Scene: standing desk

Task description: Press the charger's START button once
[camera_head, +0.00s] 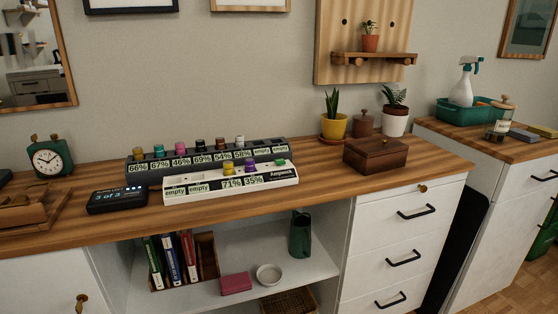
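A white charger (190,195) stands on the wooden desk top. Two of its slots hold batteries, a yellow one (228,168) and a purple one (250,166), labelled 71% and 35%. Two other slots at its left read empty. A small green button (280,162) sits at its right end; any START lettering on it is too small to read. Neither of my grippers shows in the head view.
A dark rack (136,178) with several coloured batteries and percent labels stands right behind the charger. A dark display (118,200) reading "3 of 3" is to its left. A wooden box (376,155) is to the right. The desk in front of the charger is clear.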

